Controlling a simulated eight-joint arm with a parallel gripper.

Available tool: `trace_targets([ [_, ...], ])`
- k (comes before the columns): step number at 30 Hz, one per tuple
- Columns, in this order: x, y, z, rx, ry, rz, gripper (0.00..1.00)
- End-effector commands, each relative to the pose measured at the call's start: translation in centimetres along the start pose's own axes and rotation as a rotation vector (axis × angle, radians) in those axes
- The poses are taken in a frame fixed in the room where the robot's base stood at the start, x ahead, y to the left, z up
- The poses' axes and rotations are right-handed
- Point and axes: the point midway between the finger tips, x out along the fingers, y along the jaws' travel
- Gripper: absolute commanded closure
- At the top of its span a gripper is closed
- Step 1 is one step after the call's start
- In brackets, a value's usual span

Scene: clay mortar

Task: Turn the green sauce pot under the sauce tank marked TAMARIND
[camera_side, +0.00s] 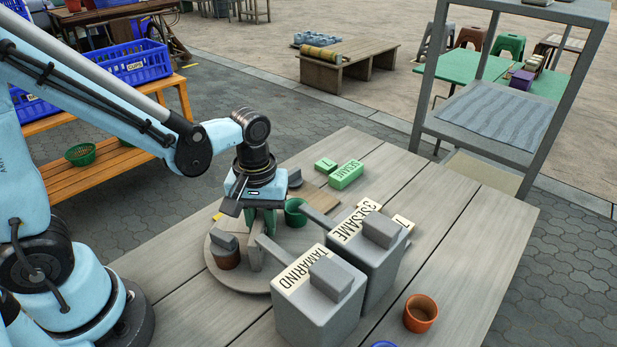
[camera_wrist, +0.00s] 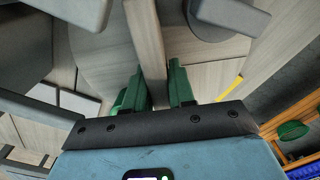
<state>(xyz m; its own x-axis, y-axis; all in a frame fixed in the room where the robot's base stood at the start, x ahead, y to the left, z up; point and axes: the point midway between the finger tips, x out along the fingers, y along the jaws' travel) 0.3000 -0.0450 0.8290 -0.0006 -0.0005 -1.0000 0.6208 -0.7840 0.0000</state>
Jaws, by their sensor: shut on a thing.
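A round wooden turntable (camera_side: 226,275) lies on the table beside the tanks. The green pot (camera_side: 293,214) stands at its right side, by the spout end of the SESAME tank (camera_side: 378,258). The grey TAMARIND tank (camera_side: 318,312) stands in front, its spout (camera_side: 278,254) reaching over the turntable. A brown pot (camera_side: 225,258) with a grey block above it is at the turntable's left. My gripper (camera_side: 262,222) has its green fingers shut on an upright wooden piece (camera_side: 255,255) of the turntable. The wood also shows between the fingers in the wrist view (camera_wrist: 147,40); I cannot make out the green pot there.
An orange pot (camera_side: 420,313) stands at the front right. A grey shelf frame (camera_side: 425,90) rises behind the table.

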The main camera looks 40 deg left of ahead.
Motion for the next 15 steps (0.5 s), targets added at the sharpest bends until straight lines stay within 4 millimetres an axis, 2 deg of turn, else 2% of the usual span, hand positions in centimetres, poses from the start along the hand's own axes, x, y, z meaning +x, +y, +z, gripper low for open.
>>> trace_targets([
  [15,0.01,0.05,-0.13,-0.260,0.005,0.003,1.00],
])
